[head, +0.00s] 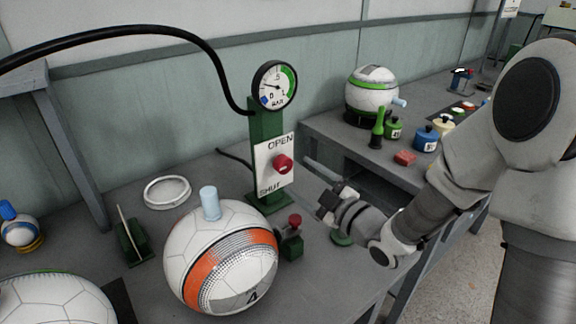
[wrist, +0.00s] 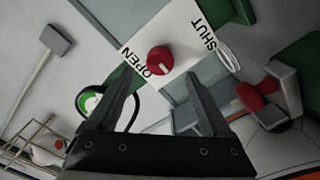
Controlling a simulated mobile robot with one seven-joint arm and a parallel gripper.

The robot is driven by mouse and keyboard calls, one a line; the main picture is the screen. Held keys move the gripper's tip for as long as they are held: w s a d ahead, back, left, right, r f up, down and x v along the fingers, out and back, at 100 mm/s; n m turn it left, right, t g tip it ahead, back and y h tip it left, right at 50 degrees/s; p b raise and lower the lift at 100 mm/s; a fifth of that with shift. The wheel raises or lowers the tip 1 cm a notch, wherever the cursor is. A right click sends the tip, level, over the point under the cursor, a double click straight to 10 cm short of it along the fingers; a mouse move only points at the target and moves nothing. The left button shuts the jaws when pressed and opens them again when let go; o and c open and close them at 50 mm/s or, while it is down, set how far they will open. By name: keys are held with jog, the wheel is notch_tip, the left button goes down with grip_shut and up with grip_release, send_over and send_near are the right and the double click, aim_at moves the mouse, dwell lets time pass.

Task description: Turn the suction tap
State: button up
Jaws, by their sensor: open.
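The suction tap is a red round knob (head: 282,164) on a white plate (head: 272,177) marked OPEN at the top and SHUT at the bottom, fixed to a green post (head: 265,130). In the wrist view the knob (wrist: 159,60) shows ahead of and between the fingertips, with a short white mark on its face. My gripper (head: 313,180) is open and empty, to the right of the knob and apart from it. Its two fingers (wrist: 163,82) point toward the plate in the wrist view. A round gauge (head: 275,85) tops the post.
A white ball with an orange band (head: 222,257) sits in front of the post, beside a small green block with a red top (head: 292,238). A black hose (head: 130,32) arches to the post. The right bench (head: 330,128) holds another ball and several small items.

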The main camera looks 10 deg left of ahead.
aim_at(286, 167)
jog(key=shift+x, duration=2.8)
grip_shut()
